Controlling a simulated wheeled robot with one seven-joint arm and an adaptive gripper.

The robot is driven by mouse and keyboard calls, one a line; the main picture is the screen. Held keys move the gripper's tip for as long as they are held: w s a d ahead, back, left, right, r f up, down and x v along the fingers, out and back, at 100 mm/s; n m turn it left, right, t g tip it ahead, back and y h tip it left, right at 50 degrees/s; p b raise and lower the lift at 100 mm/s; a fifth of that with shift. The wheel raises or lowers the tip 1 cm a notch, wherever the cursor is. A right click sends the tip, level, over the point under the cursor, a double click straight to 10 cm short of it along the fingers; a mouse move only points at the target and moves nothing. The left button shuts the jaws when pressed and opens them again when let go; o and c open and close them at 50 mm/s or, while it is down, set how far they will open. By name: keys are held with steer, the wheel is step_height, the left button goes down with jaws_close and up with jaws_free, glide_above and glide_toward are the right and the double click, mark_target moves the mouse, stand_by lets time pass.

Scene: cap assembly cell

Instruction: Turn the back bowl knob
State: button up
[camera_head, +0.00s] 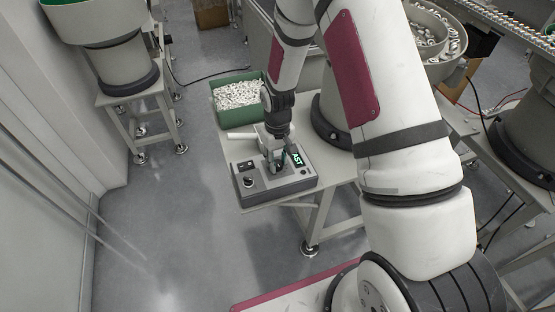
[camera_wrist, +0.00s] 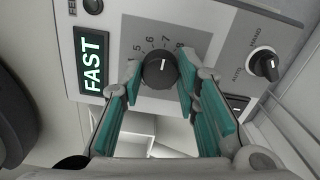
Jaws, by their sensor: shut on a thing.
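A round black knob (camera_wrist: 158,72) with a white pointer line sits on the grey control box (camera_head: 290,187), among dial numbers 5 to 8. Its pointer faces up in the wrist view, near the 6 and 7. My gripper (camera_wrist: 160,78) has its teal-padded fingers on both sides of this knob and is shut on it. In the head view my gripper (camera_head: 272,162) comes down onto the box and hides the knob. A lit FAST sign (camera_wrist: 92,63) is beside the dial. No label naming the back bowl is readable.
An AUTO/HAND selector knob (camera_wrist: 265,66) is on the same panel, right of my fingers in the wrist view. A green bin (camera_head: 223,104) of white parts stands behind the box on the table (camera_head: 325,185). The floor to the left is clear.

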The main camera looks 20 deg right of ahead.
mark_target(277, 163)
steer(key=o, duration=1.2)
step_height(277, 163, up, 12)
